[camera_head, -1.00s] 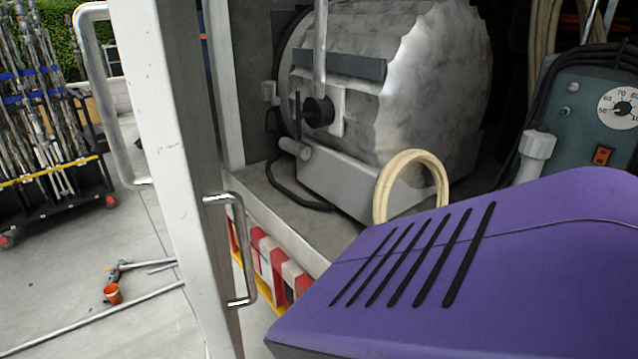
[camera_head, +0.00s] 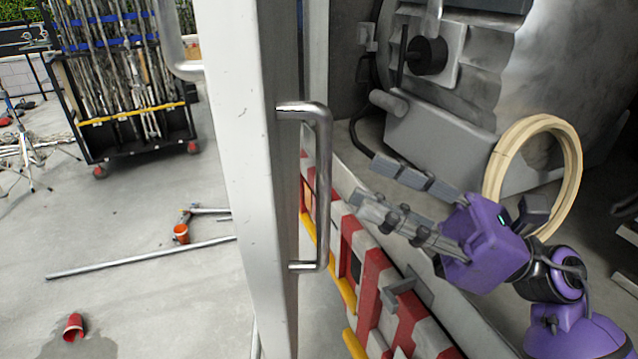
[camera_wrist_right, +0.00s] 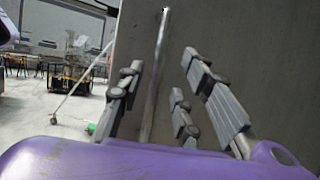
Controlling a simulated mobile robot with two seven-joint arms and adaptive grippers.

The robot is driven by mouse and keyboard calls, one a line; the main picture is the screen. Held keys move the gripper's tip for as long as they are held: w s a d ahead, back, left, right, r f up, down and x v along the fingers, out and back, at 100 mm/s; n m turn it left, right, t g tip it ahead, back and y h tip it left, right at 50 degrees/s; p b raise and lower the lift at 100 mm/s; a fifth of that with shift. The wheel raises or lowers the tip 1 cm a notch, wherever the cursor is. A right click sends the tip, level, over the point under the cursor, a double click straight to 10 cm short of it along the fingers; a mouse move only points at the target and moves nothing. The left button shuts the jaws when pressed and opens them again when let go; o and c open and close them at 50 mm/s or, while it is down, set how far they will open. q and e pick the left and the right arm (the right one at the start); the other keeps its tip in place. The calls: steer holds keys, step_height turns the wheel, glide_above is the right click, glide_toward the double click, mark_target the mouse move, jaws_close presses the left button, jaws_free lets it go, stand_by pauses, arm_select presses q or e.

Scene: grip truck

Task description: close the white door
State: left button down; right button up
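The white door (camera_head: 245,180) stands open and is seen nearly edge-on in the head view, left of the truck's compartment. A metal bar handle (camera_head: 322,190) is on its right-hand face. My right gripper (camera_head: 374,187) is right of the handle, its grey fingers spread and pointing left towards it. They look apart from the handle and hold nothing. In the right wrist view the handle (camera_wrist_right: 155,80) shows between the spread fingers of the right gripper (camera_wrist_right: 165,75), before the dark door face (camera_wrist_right: 240,40). My left gripper is not in view.
The compartment holds a large metal drum (camera_head: 570,70) and a cream hose ring (camera_head: 572,165). Red-and-white panels (camera_head: 370,290) line its lower edge. Left of the door, a cart of poles (camera_head: 120,80), a long pipe (camera_head: 140,260) and red cups (camera_head: 74,327) are on the concrete floor.

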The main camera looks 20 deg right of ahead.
steer(key=p+x, duration=0.2)
steer(key=x, duration=0.5)
steer(key=shift+a+p, duration=0.25)
steer(key=shift+p, duration=0.15)
steer(key=shift+r, duration=0.1)
steer(key=c, duration=0.8)
jaws_close()
